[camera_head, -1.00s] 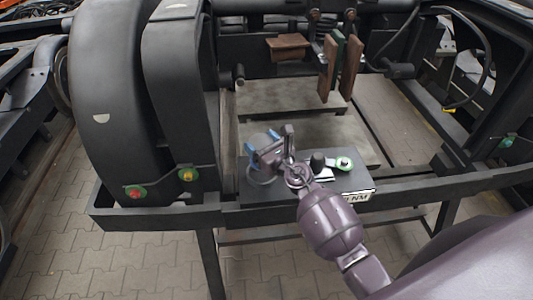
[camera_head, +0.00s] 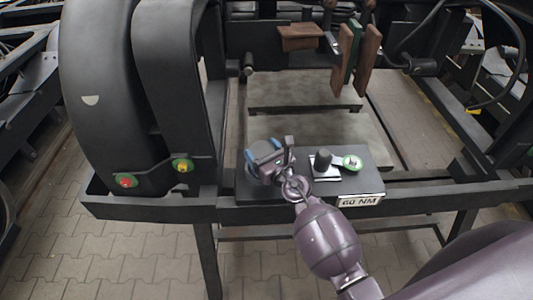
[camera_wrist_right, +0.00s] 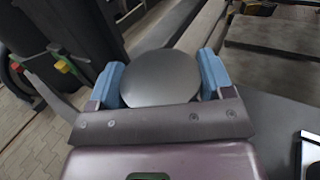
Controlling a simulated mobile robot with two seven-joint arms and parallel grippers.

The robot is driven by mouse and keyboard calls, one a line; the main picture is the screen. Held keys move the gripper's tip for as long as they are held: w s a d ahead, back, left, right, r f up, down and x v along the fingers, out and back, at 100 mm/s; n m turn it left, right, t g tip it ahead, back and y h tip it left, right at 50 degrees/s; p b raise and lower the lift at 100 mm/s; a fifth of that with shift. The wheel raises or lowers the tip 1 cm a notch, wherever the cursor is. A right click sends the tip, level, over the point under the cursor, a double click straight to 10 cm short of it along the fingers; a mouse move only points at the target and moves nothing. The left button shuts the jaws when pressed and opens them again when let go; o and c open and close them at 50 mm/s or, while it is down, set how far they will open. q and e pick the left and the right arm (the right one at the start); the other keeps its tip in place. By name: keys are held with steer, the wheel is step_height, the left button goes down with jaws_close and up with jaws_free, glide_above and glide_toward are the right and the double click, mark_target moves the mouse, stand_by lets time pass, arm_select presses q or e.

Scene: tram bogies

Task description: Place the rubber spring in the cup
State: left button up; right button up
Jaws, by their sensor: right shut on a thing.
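My right gripper (camera_head: 263,158), with blue fingertips, is over the left part of a dark plate on the bench's front rail. It is shut on a round grey piece, which I take to be the rubber spring (camera_head: 258,168). In the right wrist view its smooth, flat grey face (camera_wrist_right: 160,78) fills the space between the two blue fingertips. Its underside is hidden, so I cannot tell whether it touches the plate. I cannot make out the cup; the gripper and held piece cover that spot. My left gripper is not in view.
The dark plate (camera_head: 325,187) carries a short black post (camera_head: 322,160), a green-ringed round part (camera_head: 352,162) and a "60 NM" label (camera_head: 360,200). Brown pads (camera_head: 370,60) hang behind. A flat grey slab (camera_head: 310,128) lies behind.

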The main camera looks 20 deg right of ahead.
steer(key=shift+a+f, duration=0.1)
steer(key=shift+f, duration=0.05)
steer(key=o, duration=1.3)
steer(key=shift+r, duration=0.2)
steer(key=v, duration=1.2)
steer(key=shift+s+f, duration=0.1)
steer(key=shift+f, duration=0.05)
